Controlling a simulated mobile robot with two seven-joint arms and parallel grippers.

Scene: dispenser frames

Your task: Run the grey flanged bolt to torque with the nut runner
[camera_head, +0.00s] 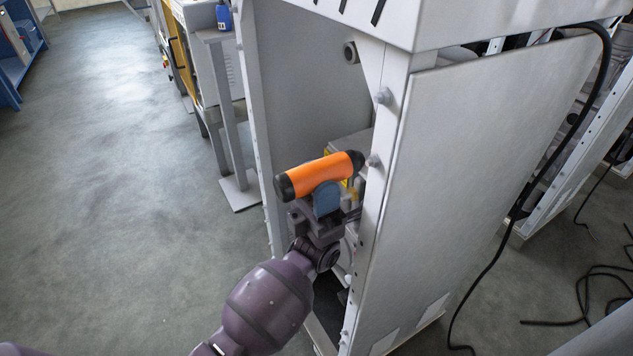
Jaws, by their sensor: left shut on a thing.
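The nut runner (322,174) is an orange cylinder with black ends. My left gripper (326,198) is shut on its middle from below and holds it nearly level in front of the open side of the white dispenser frame (395,120). The runner's right black end is close beside a grey bolt head (374,160) on the frame's front post. I cannot tell whether they touch. Another grey bolt head (383,96) sits higher on the same post. Which of them is the flanged bolt of the task is unclear. My right gripper is not in view.
The frame's large side panel (480,170) stands right of the post. A black cable (497,255) hangs down there to the floor. A grey stand (228,120) is behind on the left. The floor (110,180) at left is clear.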

